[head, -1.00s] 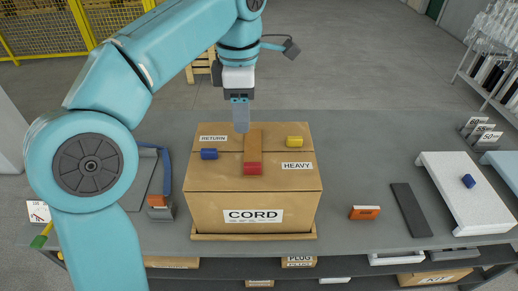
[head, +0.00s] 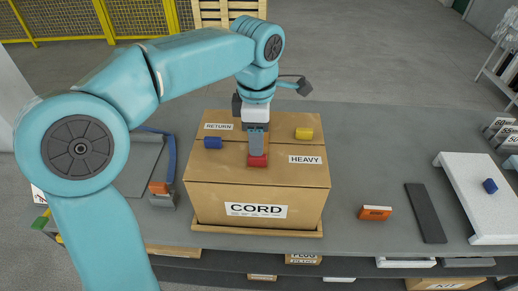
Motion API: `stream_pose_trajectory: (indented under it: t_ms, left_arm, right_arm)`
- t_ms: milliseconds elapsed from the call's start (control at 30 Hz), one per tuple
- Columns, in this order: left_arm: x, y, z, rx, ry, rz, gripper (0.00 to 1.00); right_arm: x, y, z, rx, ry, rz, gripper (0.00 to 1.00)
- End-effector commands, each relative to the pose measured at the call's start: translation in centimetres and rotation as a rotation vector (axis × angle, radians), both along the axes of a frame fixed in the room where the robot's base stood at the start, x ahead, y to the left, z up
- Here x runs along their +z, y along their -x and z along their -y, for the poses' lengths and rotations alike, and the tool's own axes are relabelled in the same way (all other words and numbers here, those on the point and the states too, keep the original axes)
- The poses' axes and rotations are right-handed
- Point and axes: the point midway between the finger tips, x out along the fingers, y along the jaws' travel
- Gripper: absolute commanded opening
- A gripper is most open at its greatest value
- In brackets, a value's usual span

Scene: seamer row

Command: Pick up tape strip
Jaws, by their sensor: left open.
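A cardboard box labelled CORD (head: 305,195) stands in the middle of the grey table. A red block (head: 258,161) lies on its top near the front edge. The tape strip, brown in the earlier frame and running back from the red block, is now mostly hidden behind my left gripper. My left gripper (head: 257,152) is open and points down over the box top, its fingertips just behind the red block. I cannot tell whether it touches the strip or the block. My right gripper is not in view.
A blue block (head: 213,142) and a yellow block (head: 304,133) also lie on the box top. To the right are an orange-and-white item (head: 375,212), a dark bar (head: 425,212) and a white slab (head: 468,200).

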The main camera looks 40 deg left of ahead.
Motion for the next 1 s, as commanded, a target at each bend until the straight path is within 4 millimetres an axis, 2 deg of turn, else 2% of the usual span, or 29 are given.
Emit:
stream_pose_trajectory:
  t_ms: [200, 300, 567, 600, 733, 1000]
  left_arm:
    - [-3.5, 0.5, 0.3, 0.0, -0.001, -0.006, 0.49]
    - [-4.6, 0.3, 0.3, 0.0, -0.001, -0.003, 0.49]
    - [-5.0, 0.2, 0.3, 0.0, 0.0, -0.001, 0.49]
    - [-5.0, 0.2, 0.3, 0.0, 0.0, -0.001, 0.42]
    - [-5.0, 0.2, 0.3, 0.0, 0.0, -0.001, 0.0]
    - [-5.0, 0.2, 0.3, 0.0, 0.0, -0.001, 0.0]
  right_arm:
    - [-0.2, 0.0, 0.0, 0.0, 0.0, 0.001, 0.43]
    - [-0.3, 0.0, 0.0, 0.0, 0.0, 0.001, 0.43]
    - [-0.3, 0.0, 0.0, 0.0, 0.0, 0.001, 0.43]
    - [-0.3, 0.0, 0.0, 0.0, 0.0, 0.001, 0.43]
    - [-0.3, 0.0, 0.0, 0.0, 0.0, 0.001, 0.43]
    - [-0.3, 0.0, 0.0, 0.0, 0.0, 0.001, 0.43]
